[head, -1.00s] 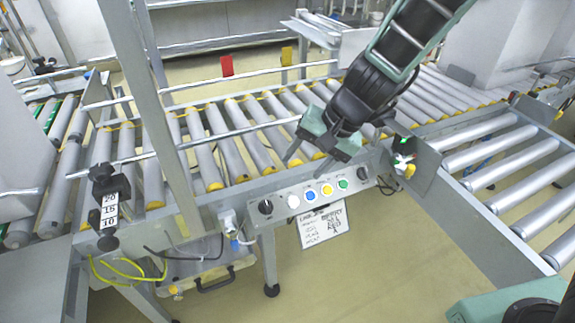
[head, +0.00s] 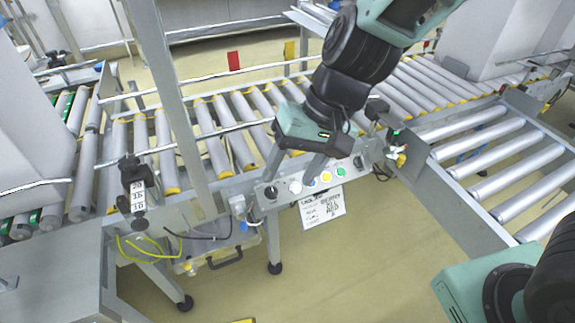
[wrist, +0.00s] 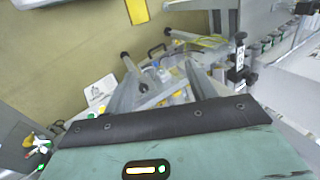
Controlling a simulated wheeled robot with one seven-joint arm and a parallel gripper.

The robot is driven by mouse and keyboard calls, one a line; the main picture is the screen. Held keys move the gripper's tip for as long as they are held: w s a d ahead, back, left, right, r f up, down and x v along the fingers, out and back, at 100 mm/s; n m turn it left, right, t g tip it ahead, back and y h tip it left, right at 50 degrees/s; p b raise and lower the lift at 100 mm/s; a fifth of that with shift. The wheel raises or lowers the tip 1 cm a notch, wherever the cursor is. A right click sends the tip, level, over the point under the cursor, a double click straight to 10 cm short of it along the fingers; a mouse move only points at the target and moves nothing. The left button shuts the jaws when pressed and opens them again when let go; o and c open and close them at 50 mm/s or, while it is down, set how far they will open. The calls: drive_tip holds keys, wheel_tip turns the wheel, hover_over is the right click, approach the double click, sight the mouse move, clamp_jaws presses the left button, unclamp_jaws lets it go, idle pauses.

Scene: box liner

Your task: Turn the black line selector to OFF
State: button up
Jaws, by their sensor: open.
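The control panel (head: 284,192) is a light grey box on the front of the conveyor. A black knob (head: 271,192) sits at its left end and another black knob (head: 358,161) at its right end. I cannot read which is labelled as the line selector. My gripper (head: 290,180) is open, fingers pointing down at the panel's left part. One fingertip is close to the left knob; contact cannot be told.
A written white sign (head: 322,207) hangs below the panel. A grey upright post (head: 170,100) stands left of it. A black clamp with a number plate (head: 138,195) is farther left. A side roller conveyor (head: 500,170) extends at right. Open floor lies in front.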

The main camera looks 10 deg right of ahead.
drive_tip(key=shift+s+a+r+n, duration=0.25)
drive_tip(key=shift+s+r, duration=0.25)
drive_tip(key=shift+s, duration=0.3)
drive_tip(key=s+d+r+n+h+p, duration=0.4)
drive_tip(key=s+d+r+n+p, duration=0.1)
drive_tip(key=s+r+p, duration=0.5)
drive_tip(key=shift+d+r+n, duration=0.3)
drive_tip(key=shift+r+n, duration=0.35)
drive_tip(key=shift+r, duration=0.05)
